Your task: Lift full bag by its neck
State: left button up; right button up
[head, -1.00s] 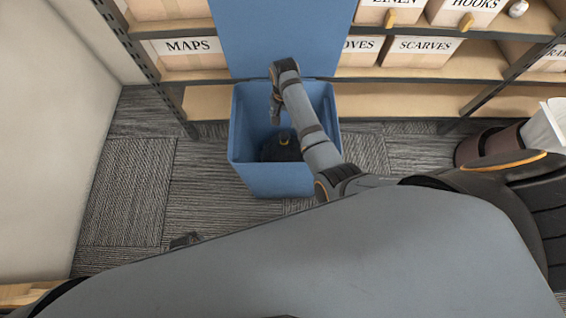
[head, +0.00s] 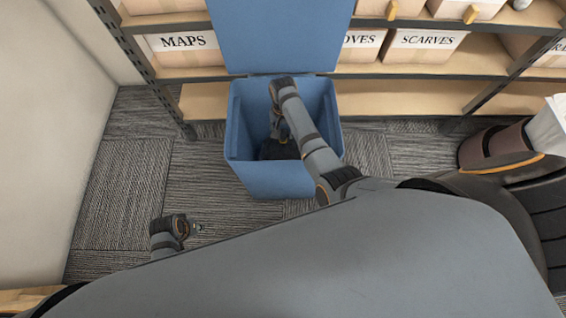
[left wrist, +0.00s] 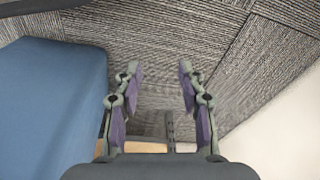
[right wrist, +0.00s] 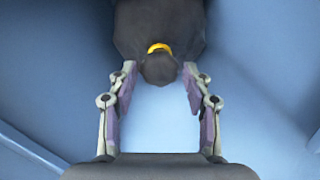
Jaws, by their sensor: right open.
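The full bag (head: 272,151) is dark and sits low inside the blue bin (head: 262,180), whose lid stands open. In the right wrist view the bag (right wrist: 158,25) has a yellow tie (right wrist: 159,47) around its neck (right wrist: 159,70). My right gripper (right wrist: 160,78) is open, its fingertips on either side of the gathered neck end; I cannot tell whether they touch it. In the head view my right gripper (head: 281,132) reaches down into the bin, partly hidden by its arm. My left gripper (left wrist: 160,72) is open and empty above the carpet, beside the bin.
Shelves with labelled boxes, such as the MAPS box (head: 184,47) and SCARVES box (head: 425,47), stand behind the bin. A pale wall (head: 50,130) is at the left. Carpet left of the bin is clear.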

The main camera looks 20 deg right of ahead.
aim_at(284, 148)
notch_tip(284, 148, down, 3)
jog(key=shift+r+b, duration=0.1)
jog(key=shift+b, duration=0.25)
pick_arm(q)
jog(key=r, duration=0.2)
jog(key=d+r, duration=0.1)
jog(key=r, duration=0.1)
jog(key=shift+w, duration=0.1)
pick_arm(e)
grip_shut()
